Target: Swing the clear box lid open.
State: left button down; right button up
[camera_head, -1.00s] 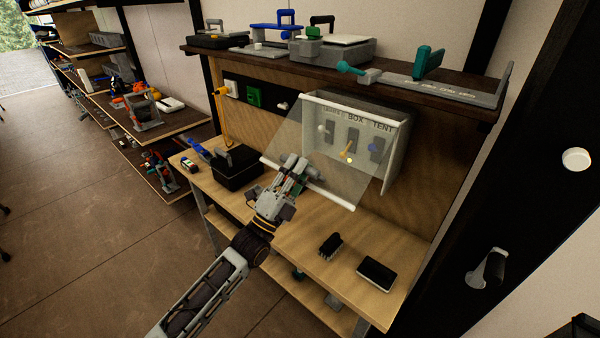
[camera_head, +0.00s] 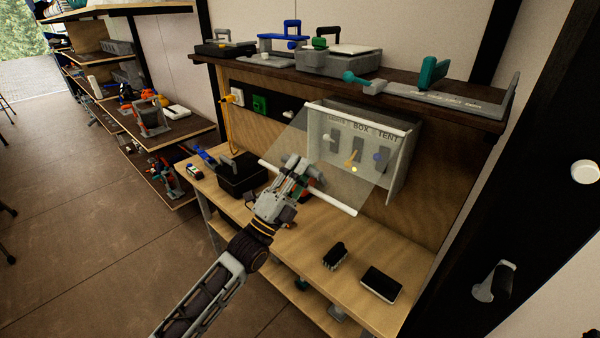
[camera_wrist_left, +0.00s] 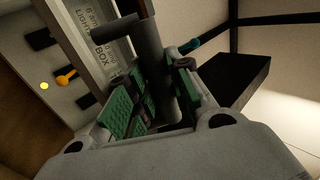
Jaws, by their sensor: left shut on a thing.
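The clear lid (camera_head: 348,184) of the grey wall box (camera_head: 401,160) slants outward from the box's top edge, partly open. A pale bar (camera_head: 337,202) runs along its lower edge. My left gripper (camera_head: 297,174) is shut on this bar near its middle, hiding part of it. In the left wrist view the bar (camera_wrist_left: 158,75) shows as a dark cylinder between the green-padded fingers (camera_wrist_left: 152,103). Inside the box are several dark switch plates, a yellow lever (camera_head: 351,159) and a lit yellow spot (camera_head: 354,169). My right gripper is not in view.
The wooden bench (camera_head: 300,240) below holds a black open-topped box (camera_head: 240,178), a brush (camera_head: 335,256) and a black-and-white block (camera_head: 381,284). A dark shelf (camera_head: 440,108) with cases and tools runs above the box. A dark post stands at right.

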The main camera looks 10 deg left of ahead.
pick_arm(q)
jog(key=shift+s+a+r, duration=0.1)
jog(key=shift+s+r, duration=0.05)
jog(key=shift+r, duration=0.6)
jog(key=shift+s+a+r, duration=0.15)
jog(key=shift+r, duration=0.65)
jog(key=shift+s+a+r, duration=0.1)
jog(key=shift+s+r, duration=0.05)
jog(key=shift+r, duration=0.6)
jog(key=c, duration=1.2)
grip_release()
jog(key=shift+s+a, duration=0.1)
jog(key=shift+s, duration=0.05)
jog(key=shift+c, duration=0.2)
jog(key=shift+w+f, duration=0.2)
jog(key=shift+s, duration=0.1)
jog(key=v, duration=1.1)
jog(key=shift+s+f, duration=0.2)
jog(key=shift+f, duration=0.05)
jog(key=shift+a, duration=0.1)
